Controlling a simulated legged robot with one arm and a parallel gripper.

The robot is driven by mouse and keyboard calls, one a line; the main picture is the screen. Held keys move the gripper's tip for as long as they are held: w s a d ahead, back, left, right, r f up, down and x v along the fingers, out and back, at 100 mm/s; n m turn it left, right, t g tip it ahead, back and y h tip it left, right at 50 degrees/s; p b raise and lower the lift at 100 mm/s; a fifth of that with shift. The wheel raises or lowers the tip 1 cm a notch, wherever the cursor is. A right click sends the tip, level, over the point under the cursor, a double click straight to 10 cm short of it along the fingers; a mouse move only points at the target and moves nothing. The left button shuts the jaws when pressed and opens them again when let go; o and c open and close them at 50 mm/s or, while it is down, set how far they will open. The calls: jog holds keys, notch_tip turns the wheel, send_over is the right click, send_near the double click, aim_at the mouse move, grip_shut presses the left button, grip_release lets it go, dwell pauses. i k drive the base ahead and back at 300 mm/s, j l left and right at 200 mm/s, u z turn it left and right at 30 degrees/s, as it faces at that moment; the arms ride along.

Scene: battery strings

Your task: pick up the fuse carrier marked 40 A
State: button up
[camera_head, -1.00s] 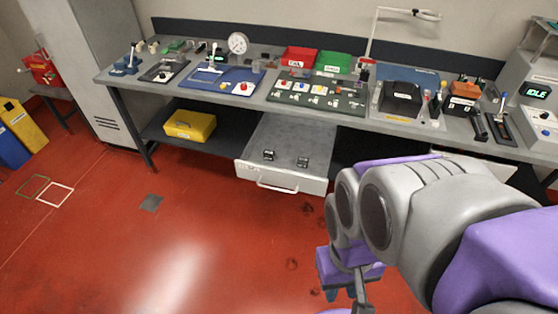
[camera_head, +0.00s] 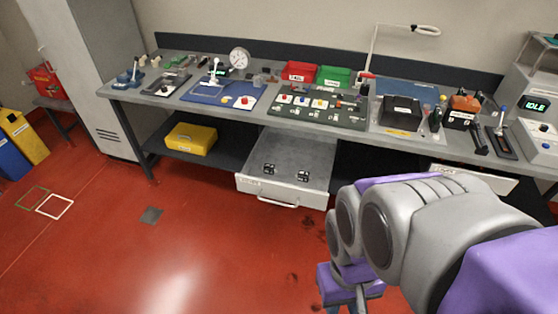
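Two small black blocks lie apart in the open grey drawer under the bench, a left one (camera_head: 269,169) and a right one (camera_head: 303,176). They look like fuse carriers, but their markings are too small to read, so I cannot tell which is 40 A. The drawer (camera_head: 290,150) is pulled out, with a handle on its front. My gripper (camera_head: 360,303) is at the bottom edge of the view, below and to the right of the drawer and apart from both blocks. Its fingertips are cut off by the frame, so its opening is hidden.
The bench (camera_head: 240,112) carries boards, red (camera_head: 298,72) and green (camera_head: 333,76) bins, a gauge (camera_head: 239,58) and tools. A yellow case (camera_head: 190,138) sits on the lower shelf. My arm covers the lower right.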

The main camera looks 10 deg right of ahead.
aim_at(303, 176)
jog(key=i+j+u, duration=0.1)
jog(key=i, duration=0.3)
jog(key=i+j, duration=0.2)
jog(key=i, duration=0.2)
jog(key=i+j+u, duration=0.15)
jog(key=i, duration=0.25)
